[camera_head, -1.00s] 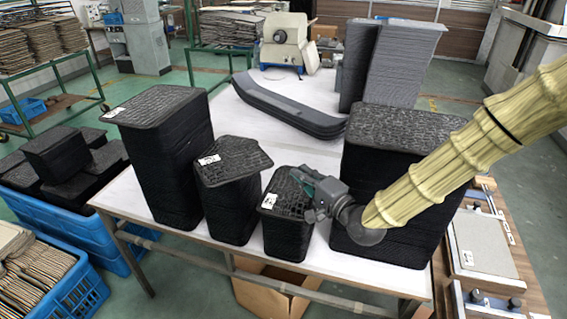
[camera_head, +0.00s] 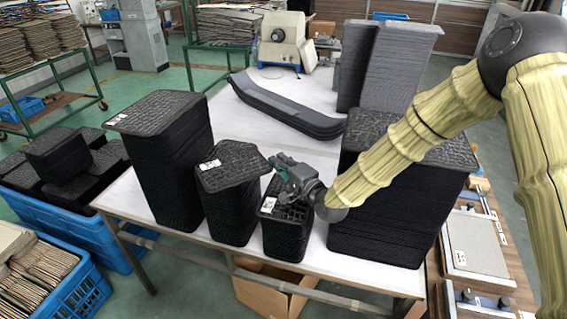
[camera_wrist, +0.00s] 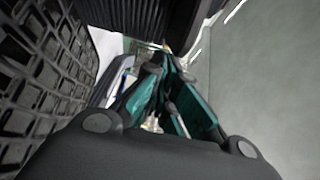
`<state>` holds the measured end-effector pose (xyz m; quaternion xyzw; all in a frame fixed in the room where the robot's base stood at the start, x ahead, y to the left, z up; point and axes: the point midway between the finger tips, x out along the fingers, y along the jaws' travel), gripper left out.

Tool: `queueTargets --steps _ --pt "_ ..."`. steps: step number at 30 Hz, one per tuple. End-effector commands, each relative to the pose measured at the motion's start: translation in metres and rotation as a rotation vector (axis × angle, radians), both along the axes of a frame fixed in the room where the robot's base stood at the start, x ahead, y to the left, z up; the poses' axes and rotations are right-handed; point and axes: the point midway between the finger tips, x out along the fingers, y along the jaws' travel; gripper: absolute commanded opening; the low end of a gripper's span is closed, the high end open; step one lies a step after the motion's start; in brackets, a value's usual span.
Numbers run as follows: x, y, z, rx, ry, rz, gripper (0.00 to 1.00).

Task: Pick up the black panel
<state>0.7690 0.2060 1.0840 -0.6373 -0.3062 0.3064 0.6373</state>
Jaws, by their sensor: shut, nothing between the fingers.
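Stacks of black panels stand on the white table: a tall one (camera_head: 160,160) at the left, a shorter one (camera_head: 232,200) beside it, a small low one (camera_head: 287,230) in the middle and a wide one (camera_head: 380,215) at the right. My gripper (camera_head: 276,163) is shut and empty. It points left, over the small stack and close to the right corner of the shorter stack's top; I cannot tell whether it touches. In the wrist view, my gripper's teal-sided fingers (camera_wrist: 166,50) meet at the tips, with a textured black panel surface (camera_wrist: 45,70) close at the left.
Grey-black curved parts (camera_head: 285,108) and tall grey stacks (camera_head: 385,65) stand farther back on the table (camera_head: 240,115). Blue crates (camera_head: 75,300) are at the lower left. A cardboard box (camera_head: 270,290) sits under the front edge. The table's middle behind the stacks is clear.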

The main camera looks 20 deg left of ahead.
Motion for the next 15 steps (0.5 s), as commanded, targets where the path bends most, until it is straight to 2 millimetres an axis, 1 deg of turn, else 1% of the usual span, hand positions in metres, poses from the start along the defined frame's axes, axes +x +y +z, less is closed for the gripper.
queueTargets --steps 11,15 --pt "0.0 0.001 -0.001 0.0 0.0 0.0 0.0" --pt "-0.01 0.004 -0.003 0.002 0.002 0.0 0.0"
